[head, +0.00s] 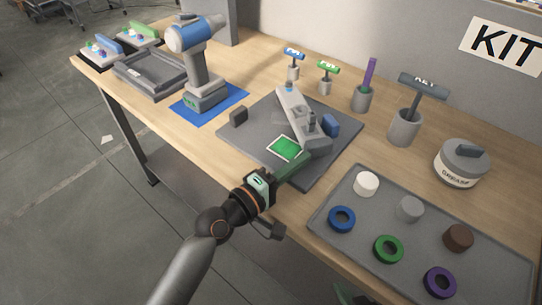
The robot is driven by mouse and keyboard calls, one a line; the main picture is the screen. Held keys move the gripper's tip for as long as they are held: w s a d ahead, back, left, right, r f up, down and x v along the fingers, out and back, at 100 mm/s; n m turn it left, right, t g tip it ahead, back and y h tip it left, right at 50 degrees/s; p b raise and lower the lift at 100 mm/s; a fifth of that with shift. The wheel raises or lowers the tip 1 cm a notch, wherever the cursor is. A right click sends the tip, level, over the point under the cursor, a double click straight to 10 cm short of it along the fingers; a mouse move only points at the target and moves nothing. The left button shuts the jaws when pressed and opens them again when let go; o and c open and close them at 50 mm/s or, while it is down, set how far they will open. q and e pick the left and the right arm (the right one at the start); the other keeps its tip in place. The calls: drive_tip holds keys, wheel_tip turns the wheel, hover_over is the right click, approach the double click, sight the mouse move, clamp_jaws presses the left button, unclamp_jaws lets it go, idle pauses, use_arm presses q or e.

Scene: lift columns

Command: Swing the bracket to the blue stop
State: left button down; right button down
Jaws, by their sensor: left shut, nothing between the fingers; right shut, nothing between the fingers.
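The grey bracket (296,112) lies on a dark grey base plate (262,112), running from the plate's far side to its near right. The blue stop (331,125) stands just right of the bracket's near part; I cannot tell whether they touch. A dark block (238,117) stands at the plate's left, well apart from the bracket. A bright green square (285,148) lies left of the bracket's near end. My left gripper (303,163) is shut and empty, its fingers close to the bracket's near end. My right gripper (344,291) shows only slightly at the bottom edge, shut.
A power drill (200,65) stands on a blue mat (184,108) at left. A tray (327,222) with rings and cylinders lies at right. Holders with T-handled tools (404,128) and a lidded jar (461,163) stand behind. A grey bin (150,88) is far left.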

sight(331, 150)
use_arm(q)
drive_tip(key=d, duration=0.2)
drive_tip(key=shift+w+d+r+p, duration=0.15)
drive_tip(key=shift+w+d+p, duration=0.05)
drive_tip(key=shift+d+p, duration=0.2)
drive_tip(key=shift+d, duration=0.4)
use_arm(e)
drive_tip(key=shift+s+d+r, duration=0.25)
drive_tip(key=shift+s+d, duration=0.1)
drive_tip(key=shift+d, duration=0.25)
use_arm(q)
drive_tip(key=shift+a, duration=0.1)
use_arm(e)
drive_tip(key=shift+a, duration=0.1)
